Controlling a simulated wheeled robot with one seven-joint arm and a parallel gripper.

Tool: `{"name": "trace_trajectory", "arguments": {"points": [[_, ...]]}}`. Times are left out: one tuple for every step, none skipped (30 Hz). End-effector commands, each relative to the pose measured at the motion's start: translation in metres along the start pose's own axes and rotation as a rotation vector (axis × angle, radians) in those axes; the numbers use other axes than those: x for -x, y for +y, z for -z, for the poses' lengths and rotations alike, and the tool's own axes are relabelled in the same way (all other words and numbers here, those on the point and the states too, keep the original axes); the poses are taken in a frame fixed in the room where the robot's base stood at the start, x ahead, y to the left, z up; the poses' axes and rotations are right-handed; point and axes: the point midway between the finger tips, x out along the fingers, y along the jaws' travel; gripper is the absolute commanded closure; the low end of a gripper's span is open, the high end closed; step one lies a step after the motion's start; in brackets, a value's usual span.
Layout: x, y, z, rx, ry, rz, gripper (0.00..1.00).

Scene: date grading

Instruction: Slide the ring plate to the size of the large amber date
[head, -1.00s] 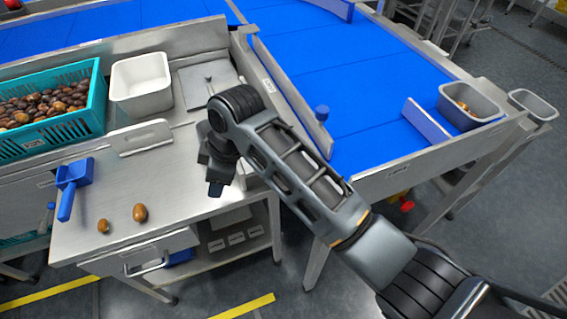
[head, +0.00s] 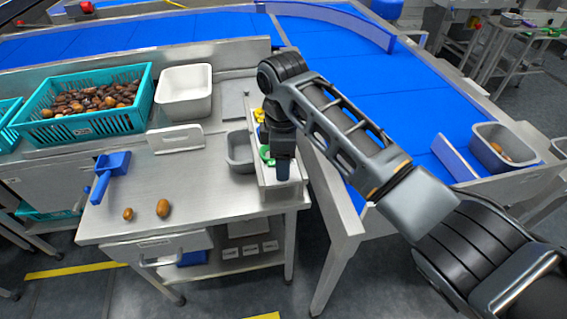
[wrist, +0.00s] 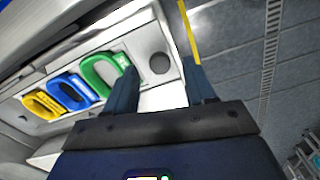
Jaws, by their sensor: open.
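The ring plate, a pale strip with yellow (wrist: 42,104), blue (wrist: 70,92) and green (wrist: 98,66) rings, shows in the wrist view beside my open fingers. My gripper (wrist: 161,88) points at its end by the green ring, near a dark round spot (wrist: 159,63); I cannot tell whether it touches. In the head view, the yellow (head: 259,115) and green (head: 265,153) rings show partly behind my gripper (head: 283,172) at the table's right edge. The larger amber-brown date (head: 163,208) and a smaller one (head: 128,214) lie at the table's front left.
A blue scoop (head: 112,170) lies left of the dates. A grey bin (head: 240,150) stands just left of the ring plate. A teal crate of dates (head: 100,126) and a white tub (head: 184,92) stand behind. The blue conveyor (head: 400,90) is to the right. The front middle of the table is clear.

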Motion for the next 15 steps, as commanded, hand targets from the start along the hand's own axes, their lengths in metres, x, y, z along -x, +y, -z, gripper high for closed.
{"name": "trace_trajectory", "arguments": {"points": [[-0.005,0.000,0.000,0.000,-0.001,0.001,0.45],[-0.009,-0.001,0.000,0.000,-0.001,0.002,0.45],[-0.012,0.000,0.000,0.000,-0.001,0.001,0.45],[-0.014,0.000,0.000,0.000,0.000,0.000,0.45],[-0.015,0.000,0.000,0.000,0.000,0.000,0.45],[-0.017,0.000,0.000,0.000,0.000,-0.001,0.45],[-0.018,0.000,0.000,0.000,0.000,-0.001,0.45],[-0.018,0.000,0.000,0.000,-0.001,-0.001,0.45],[-0.019,0.000,0.000,0.000,0.000,-0.001,0.45],[-0.019,0.000,0.000,0.000,0.000,-0.001,0.45],[-0.019,0.000,0.000,0.000,0.000,-0.001,0.45],[-0.019,0.000,0.000,0.000,0.000,-0.001,0.45],[-0.019,0.000,0.000,0.000,0.000,-0.001,0.45],[-0.019,0.000,0.000,0.000,0.000,-0.001,0.45],[-0.019,0.000,0.000,0.000,0.000,-0.001,0.47]]}}
